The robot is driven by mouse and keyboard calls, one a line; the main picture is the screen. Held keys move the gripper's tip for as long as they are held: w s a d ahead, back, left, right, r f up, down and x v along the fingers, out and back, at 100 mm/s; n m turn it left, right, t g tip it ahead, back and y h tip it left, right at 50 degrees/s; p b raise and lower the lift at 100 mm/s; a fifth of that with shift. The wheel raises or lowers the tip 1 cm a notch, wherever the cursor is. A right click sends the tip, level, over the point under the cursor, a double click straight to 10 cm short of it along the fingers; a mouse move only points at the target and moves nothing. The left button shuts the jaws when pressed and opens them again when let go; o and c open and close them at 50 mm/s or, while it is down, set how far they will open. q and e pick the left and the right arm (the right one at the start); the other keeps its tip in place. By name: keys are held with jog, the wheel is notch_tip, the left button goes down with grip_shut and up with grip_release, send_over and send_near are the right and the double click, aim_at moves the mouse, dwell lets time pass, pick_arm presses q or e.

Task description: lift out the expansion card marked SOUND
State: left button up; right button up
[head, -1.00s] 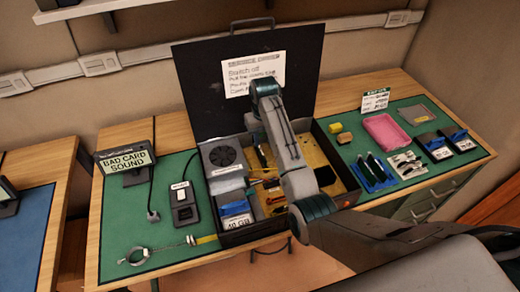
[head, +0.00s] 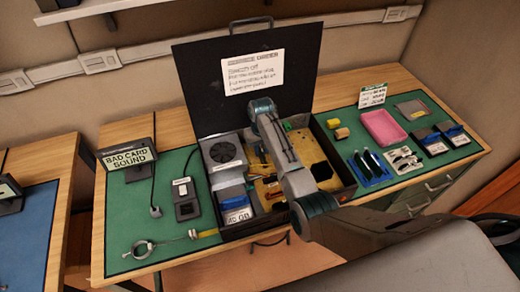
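The open black computer case (head: 335,192) stands on the green mat, lid raised at the back. Inside are a fan unit (head: 222,152), a drive labelled 40 GB (head: 238,217) and a yellow board (head: 313,152). Small dark and red parts on the board are partly behind my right arm; I cannot read the word SOUND on any of them. My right arm reaches over the case from the right. Its gripper (head: 264,152) points down into the case, mostly hidden by my forearm, so its fingers and any hold are unclear. My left gripper is not in view.
A sign reading BAD CARD SOUND (head: 128,155) and a switch box (head: 186,203) stand left of the case. A wrist strap (head: 143,248) lies at the front left. On the right are a pink tray (head: 384,128), a blue rack (head: 370,168) and small boxes.

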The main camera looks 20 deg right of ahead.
aim_at(261, 149)
grip_shut()
jog(key=shift+r, duration=0.25)
notch_tip(261, 149, up, 8)
jog(key=b, duration=0.3)
jog(key=shift+r, duration=0.25)
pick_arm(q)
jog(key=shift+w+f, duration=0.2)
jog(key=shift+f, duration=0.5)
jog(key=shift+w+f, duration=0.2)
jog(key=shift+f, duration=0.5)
pick_arm(e)
jog(key=shift+r, duration=0.55)
